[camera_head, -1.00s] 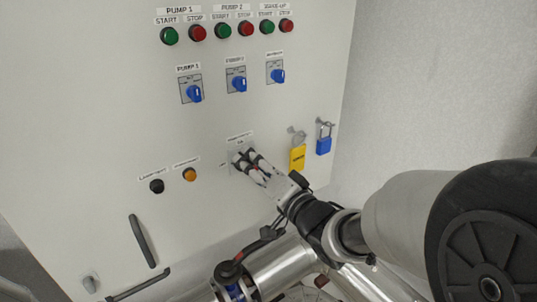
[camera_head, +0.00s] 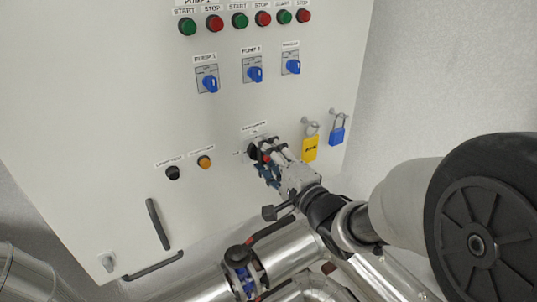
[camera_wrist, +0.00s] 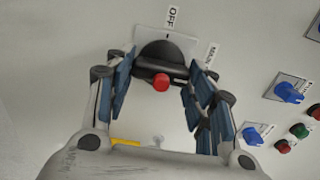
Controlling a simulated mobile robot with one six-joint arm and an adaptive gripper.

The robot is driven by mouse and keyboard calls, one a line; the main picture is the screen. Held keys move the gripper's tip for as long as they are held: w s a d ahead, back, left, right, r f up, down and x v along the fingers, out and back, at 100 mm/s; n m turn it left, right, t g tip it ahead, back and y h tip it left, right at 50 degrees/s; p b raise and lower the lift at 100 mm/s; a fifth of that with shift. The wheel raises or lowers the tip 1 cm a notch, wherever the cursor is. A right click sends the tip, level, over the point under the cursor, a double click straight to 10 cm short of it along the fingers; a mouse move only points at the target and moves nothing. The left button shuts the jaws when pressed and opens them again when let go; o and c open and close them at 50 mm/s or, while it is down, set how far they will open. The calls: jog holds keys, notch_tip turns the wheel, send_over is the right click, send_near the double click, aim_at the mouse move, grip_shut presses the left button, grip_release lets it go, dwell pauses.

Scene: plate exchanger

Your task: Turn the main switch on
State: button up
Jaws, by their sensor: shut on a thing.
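The main switch is a black rotary knob (camera_head: 254,150) on a pale plate, low on the cabinet door. In the wrist view the black knob (camera_wrist: 163,52) with a red part lies between my two fingers, and an OFF label (camera_wrist: 172,17) shows beyond it. My gripper (camera_head: 267,155) is at the knob, its fingers closed in on either side of it. In the wrist view my gripper (camera_wrist: 161,72) shows blue pads at both sides of the knob. The fingers hide part of the switch in the head view.
A yellow padlock tag (camera_head: 310,148) and a blue padlock (camera_head: 337,136) hang just right of my gripper. A black knob (camera_head: 173,172) and an orange lamp (camera_head: 204,162) sit to the left. Blue selector switches (camera_head: 255,74) and green and red buttons (camera_head: 263,18) are above.

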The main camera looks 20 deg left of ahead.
dwell(0.4)
jog(key=o, duration=1.1)
jog(key=shift+c, duration=0.2)
jog(key=v, duration=0.7)
jog(key=shift+s+d, duration=0.15)
jog(key=shift+d, duration=0.05)
